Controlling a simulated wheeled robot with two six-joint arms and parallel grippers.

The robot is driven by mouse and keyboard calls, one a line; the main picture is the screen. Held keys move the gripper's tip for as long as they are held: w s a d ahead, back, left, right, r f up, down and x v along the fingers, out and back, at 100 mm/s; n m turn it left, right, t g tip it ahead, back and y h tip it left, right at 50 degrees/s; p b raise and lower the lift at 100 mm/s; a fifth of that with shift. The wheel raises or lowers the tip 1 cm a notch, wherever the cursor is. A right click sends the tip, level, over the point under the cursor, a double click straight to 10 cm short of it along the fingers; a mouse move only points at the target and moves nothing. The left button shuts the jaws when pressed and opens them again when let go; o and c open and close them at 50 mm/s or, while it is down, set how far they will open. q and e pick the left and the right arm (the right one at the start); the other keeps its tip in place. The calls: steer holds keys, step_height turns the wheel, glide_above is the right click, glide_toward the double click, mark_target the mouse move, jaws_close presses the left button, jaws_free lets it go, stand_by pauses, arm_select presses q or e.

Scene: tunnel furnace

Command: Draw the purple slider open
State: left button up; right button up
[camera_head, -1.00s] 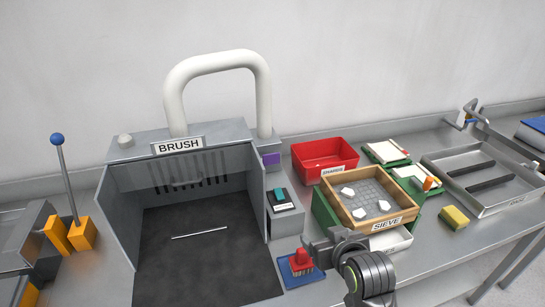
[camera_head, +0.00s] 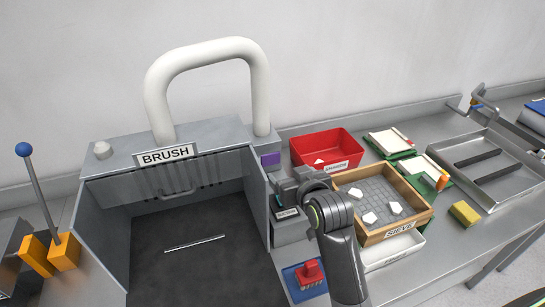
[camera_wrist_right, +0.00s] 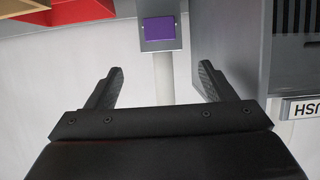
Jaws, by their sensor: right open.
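The purple slider (camera_head: 270,160) is a small purple block on a grey mount at the right side of the BRUSH booth (camera_head: 187,122), below the white pipe. In the right wrist view the purple slider (camera_wrist_right: 160,28) faces me beyond my fingertips, roughly midway between them. My right gripper (camera_head: 284,187) is just below the slider in the head view. In the wrist view my right gripper (camera_wrist_right: 161,74) has its fingers spread and empty, apart from the slider. My left gripper is in neither current view.
A red bin (camera_head: 326,148) and a wooden sieve (camera_head: 386,234) with white pieces stand to the right. A red brush (camera_head: 312,271) is on a blue pad in front.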

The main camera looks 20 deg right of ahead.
mark_target(271, 157)
steer(key=p+x, duration=0.1)
steer(key=x, duration=1.1)
steer(key=shift+w+p, duration=0.1)
steer(key=shift+p, duration=0.25)
arm_select(q)
steer(key=shift+w+r, duration=0.3)
steer(key=shift+r, duration=0.25)
steer(key=shift+w+r, duration=0.3)
steer(key=shift+r, duration=0.25)
arm_select(e)
steer(key=shift+x, duration=1.15)
steer(key=shift+c, duration=0.3)
